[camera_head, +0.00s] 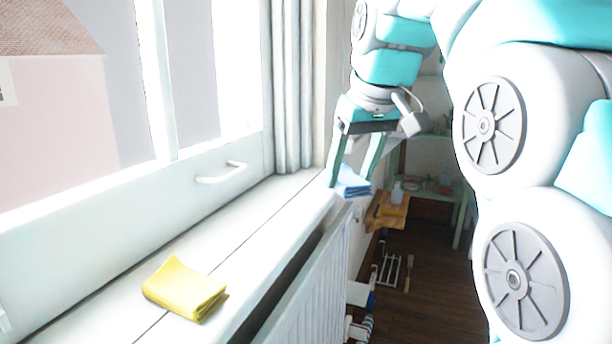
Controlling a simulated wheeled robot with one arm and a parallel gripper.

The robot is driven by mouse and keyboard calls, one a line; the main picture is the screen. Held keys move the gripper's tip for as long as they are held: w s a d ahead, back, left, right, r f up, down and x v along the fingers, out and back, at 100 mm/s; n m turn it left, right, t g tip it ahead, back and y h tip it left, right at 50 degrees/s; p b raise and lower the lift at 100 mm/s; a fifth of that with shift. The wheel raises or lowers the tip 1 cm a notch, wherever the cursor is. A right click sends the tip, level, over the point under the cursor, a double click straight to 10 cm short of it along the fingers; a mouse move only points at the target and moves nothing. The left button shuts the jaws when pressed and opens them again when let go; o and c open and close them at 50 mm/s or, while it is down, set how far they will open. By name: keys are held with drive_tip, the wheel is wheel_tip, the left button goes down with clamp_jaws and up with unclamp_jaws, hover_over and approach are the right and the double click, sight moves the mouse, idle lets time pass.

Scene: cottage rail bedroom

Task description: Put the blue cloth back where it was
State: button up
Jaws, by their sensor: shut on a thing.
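The blue cloth (353,183) is a small folded light-blue bundle. My gripper (349,182) points down and is shut on it, one finger on each side. The cloth is near the right edge of the white window sill (250,228), towards its far end. I cannot tell whether the cloth touches the sill or hangs just beyond its edge. A folded yellow cloth (185,289) lies on the near part of the sill.
The window with its white handle (222,173) and a curtain (293,90) border the sill. A white radiator (312,290) stands below it. A wooden board or shelf (386,212) and a green shelf unit (440,187) are further back. The sill between the cloths is clear.

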drive_tip(key=p, duration=0.2)
hover_over(304, 189)
drive_tip(key=s, duration=0.1)
drive_tip(key=shift+d+f, duration=0.25)
drive_tip(key=shift+f, duration=0.4)
drive_tip(key=shift+s+f+b, duration=0.1)
drive_tip(key=shift+f+b, duration=0.3)
drive_tip(key=shift+f, duration=1.35)
drive_tip(key=o, duration=1.3)
